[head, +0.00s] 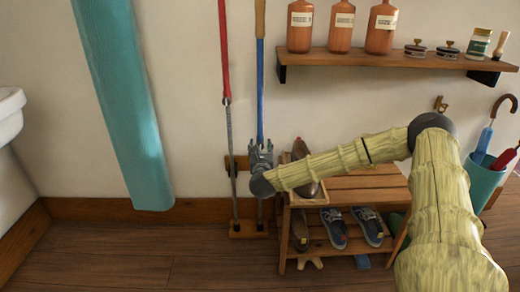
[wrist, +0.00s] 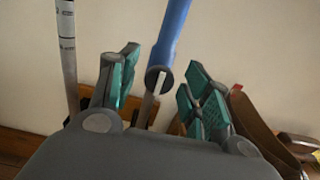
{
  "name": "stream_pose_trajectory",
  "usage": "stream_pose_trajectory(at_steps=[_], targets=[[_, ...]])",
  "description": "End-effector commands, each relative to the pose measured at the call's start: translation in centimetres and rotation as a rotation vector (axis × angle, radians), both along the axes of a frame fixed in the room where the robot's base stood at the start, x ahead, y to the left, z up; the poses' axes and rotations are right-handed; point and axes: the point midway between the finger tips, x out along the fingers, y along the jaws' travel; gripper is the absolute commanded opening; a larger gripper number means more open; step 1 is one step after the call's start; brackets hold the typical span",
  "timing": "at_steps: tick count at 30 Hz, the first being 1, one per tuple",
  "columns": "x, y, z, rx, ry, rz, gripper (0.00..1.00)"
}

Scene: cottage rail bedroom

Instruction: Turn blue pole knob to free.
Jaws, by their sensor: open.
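The blue pole (head: 260,90) stands upright against the wall, its upper part blue; it also shows in the wrist view (wrist: 174,32). A dark round knob or collar (wrist: 159,80) sits at the lower end of the blue section, with a thinner pale shaft below it. My gripper (head: 261,150) is at the pole at that height. In the wrist view my gripper (wrist: 162,64) is open, with a green-padded finger on each side of the knob. I cannot tell whether either finger touches it. The knob's turn position is unclear, and my gripper hides it in the head view.
A red pole (head: 223,50) stands just left, its grey lower part also in the wrist view (wrist: 67,50). A wooden shoe rack (head: 350,184) with shoes is close on the right. A bottle shelf (head: 400,60) is above right. A teal roll (head: 125,110) hangs left.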

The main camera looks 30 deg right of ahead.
Motion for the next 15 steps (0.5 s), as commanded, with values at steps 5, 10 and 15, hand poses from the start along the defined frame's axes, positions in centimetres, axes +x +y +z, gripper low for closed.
stream_pose_trajectory(at_steps=[5, 10, 15], targets=[[-0.01, 0.02, -0.01, 0.0, 0.0, 0.0, 0.25], [-0.01, 0.02, -0.02, 0.0, 0.0, 0.0, 0.03], [0.03, 0.17, 0.01, -0.007, 0.004, 0.002, 0.03]])
